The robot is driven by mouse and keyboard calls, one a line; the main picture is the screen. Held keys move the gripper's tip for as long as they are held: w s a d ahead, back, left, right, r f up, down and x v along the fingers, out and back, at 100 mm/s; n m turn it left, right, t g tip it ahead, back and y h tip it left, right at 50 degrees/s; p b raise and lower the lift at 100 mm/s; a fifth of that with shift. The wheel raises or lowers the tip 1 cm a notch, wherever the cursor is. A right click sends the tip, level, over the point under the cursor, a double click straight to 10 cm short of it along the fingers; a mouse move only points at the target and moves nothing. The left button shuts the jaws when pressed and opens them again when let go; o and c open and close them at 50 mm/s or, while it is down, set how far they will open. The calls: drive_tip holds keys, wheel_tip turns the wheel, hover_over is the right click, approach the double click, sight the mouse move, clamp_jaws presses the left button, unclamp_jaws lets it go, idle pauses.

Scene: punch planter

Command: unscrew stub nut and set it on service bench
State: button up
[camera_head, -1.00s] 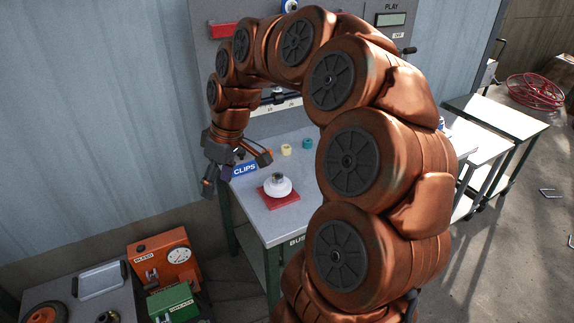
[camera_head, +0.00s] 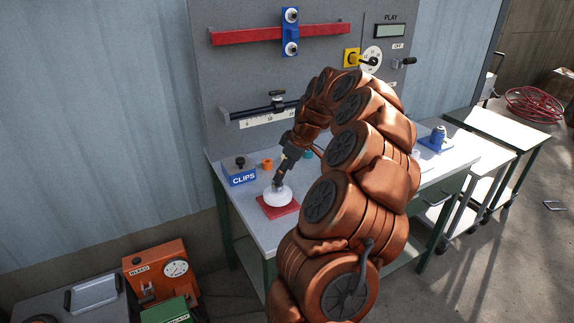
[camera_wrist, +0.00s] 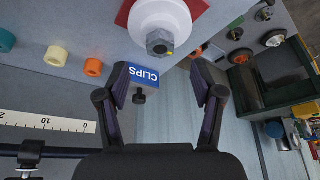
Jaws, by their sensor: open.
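The stub nut (camera_wrist: 159,42) is a grey hexagonal nut on a white round body (camera_wrist: 180,15), with a small yellow mark beside it. The white body (camera_head: 275,196) sits on a red pad (camera_head: 284,211) on the grey service bench (camera_head: 243,212). My gripper (camera_head: 279,183) is just over the white body in the head view, and the nut is hidden or too small to tell there. In the wrist view my gripper (camera_wrist: 160,84) is open and empty. The nut lies beyond the fingertips, not between them.
A blue CLIPS box (camera_head: 240,176) with a dark knob stands left of the red pad. An orange ring (camera_wrist: 93,67), a cream ring (camera_wrist: 56,56) and a teal ring (camera_wrist: 5,40) stand near the back panel's ruler (camera_wrist: 40,121). Bare bench top lies between them and the pad.

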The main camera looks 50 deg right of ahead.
sight(277, 186)
drive_tip(key=shift+p+x, duration=0.65)
drive_tip(key=shift+x, duration=2.05)
drive_tip(key=c, duration=1.2)
drive_tip(key=shift+f+b, duration=0.1)
drive_tip(key=shift+b, duration=0.2)
drive_tip(key=shift+n+y+b, duration=0.4)
drive_tip(key=shift+n+b, duration=0.6)
drive_tip(key=shift+n, duration=0.1)
drive_tip(key=shift+n+g+y+b, duration=0.3)
drive_tip(key=shift+n+g+b, duration=0.2)
drive_tip(key=shift+n+b, duration=0.5)
drive_tip(key=n+g+y+b, duration=0.1)
drive_tip(key=n, duration=0.3)
drive_tip(key=shift+w+d, duration=0.1)
drive_tip(key=shift+d, duration=0.05)
drive_tip(key=n+g, duration=0.1)
drive_tip(key=n, duration=0.3)
drive_tip(key=shift+n+g+y+p, duration=0.3)
drive_tip(key=shift+g+y, duration=0.1)
drive_tip(key=shift+n+p, duration=0.7)
